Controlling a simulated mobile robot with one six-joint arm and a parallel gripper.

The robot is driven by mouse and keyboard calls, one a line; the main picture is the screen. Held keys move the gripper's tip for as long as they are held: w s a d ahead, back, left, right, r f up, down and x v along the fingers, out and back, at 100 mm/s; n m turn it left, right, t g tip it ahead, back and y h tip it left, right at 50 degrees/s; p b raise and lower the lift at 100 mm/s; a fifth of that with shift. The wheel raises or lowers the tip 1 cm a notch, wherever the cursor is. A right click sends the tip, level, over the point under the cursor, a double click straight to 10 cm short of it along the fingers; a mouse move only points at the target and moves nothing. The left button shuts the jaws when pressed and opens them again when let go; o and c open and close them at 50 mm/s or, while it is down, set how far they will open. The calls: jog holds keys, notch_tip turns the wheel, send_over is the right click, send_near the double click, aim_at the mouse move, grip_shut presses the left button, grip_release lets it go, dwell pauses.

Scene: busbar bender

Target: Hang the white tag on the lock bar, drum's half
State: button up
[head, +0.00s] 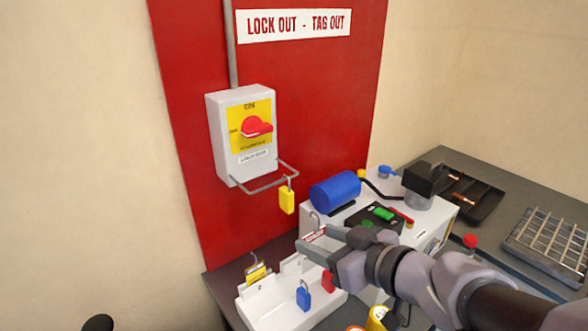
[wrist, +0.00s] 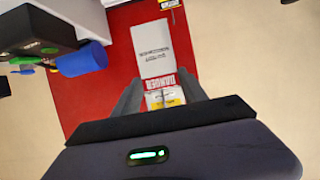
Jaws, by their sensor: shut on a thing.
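In the head view, the grey lock bar (head: 245,191) sticks out below the white switch box (head: 228,150) on the red board. A yellow padlock (head: 287,201) hangs from the bar's right part. My gripper (head: 306,243) is shut on the white tag (head: 315,236), right of and below the bar and apart from it. The tag's red strip and a hook above it show; my fingers hide the rest. In the wrist view, the tag (wrist: 153,50) has a white face and a red DANGER strip by the fingertips. The blue drum (head: 335,192) is behind my gripper, to its upper right.
A white tray (head: 262,312) below holds a blue padlock (head: 303,296), a red padlock (head: 328,281) and a yellow tag (head: 257,275). The bender (head: 435,205) stands right, near a black tray (head: 470,195) and a wire grid (head: 548,240). Space before the bar's left half looks clear.

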jog(key=shift+w+a+r+p, duration=0.1)
jog(key=shift+a+r+p, duration=0.1)
jog(key=shift+p, duration=0.35)
jog(key=shift+w+a+p, duration=0.5)
jog(key=shift+a+p, duration=0.1)
jog(key=shift+p, duration=0.4)
jog(key=w+a+f+p, duration=0.2)
jog(key=w+a+p, duration=0.3)
jog(key=w, duration=0.6)
jog(key=shift+w+a, duration=0.15)
jog(key=shift+a, duration=1)
jog(key=o, duration=1.4)
